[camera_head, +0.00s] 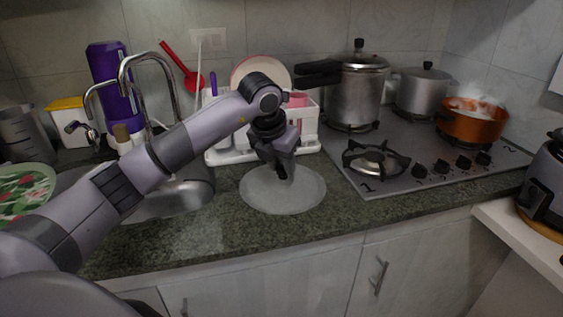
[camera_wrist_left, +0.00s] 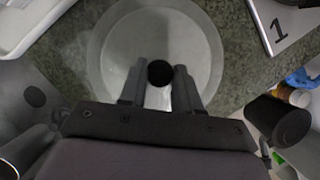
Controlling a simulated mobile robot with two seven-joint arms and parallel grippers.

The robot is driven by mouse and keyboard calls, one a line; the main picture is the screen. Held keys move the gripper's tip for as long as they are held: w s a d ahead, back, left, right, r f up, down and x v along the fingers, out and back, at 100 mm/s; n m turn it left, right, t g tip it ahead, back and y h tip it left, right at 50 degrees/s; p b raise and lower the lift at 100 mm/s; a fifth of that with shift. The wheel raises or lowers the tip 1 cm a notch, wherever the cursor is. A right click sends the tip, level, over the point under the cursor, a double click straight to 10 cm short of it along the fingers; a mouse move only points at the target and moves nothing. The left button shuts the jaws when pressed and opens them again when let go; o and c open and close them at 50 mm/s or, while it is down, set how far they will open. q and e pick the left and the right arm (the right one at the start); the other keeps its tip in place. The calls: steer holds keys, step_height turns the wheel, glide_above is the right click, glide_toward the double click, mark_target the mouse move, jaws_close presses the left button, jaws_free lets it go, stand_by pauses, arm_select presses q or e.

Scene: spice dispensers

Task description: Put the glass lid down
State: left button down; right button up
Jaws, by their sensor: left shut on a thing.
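The glass lid (camera_head: 303,199) is a round, see-through disc over the dark green counter, between the sink and the stove. I cannot tell whether its rim touches the counter. My left gripper (camera_head: 284,176) is above the lid's middle, pointing down, and is shut on its knob. In the left wrist view the lid (camera_wrist_left: 118,50) fills the upper middle, and its round black knob (camera_wrist_left: 160,72) sits between the two fingers of my left gripper (camera_wrist_left: 160,88). My right gripper is not in view.
The sink (camera_head: 185,190) lies left of the lid, and a white dish rack (camera_head: 235,155) stands behind it. The stove (camera_head: 390,180) is at the right with pots, including a steaming orange pot (camera_head: 470,128). Bare counter (camera_head: 235,235) lies in front of the lid.

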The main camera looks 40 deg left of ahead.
arm_select(q)
steer(key=c, duration=0.8)
jaws_free()
steer(key=shift+r, duration=0.15)
steer(key=v, duration=1.1)
steer(key=shift+s+r, duration=0.15)
steer(key=shift+r, duration=0.25)
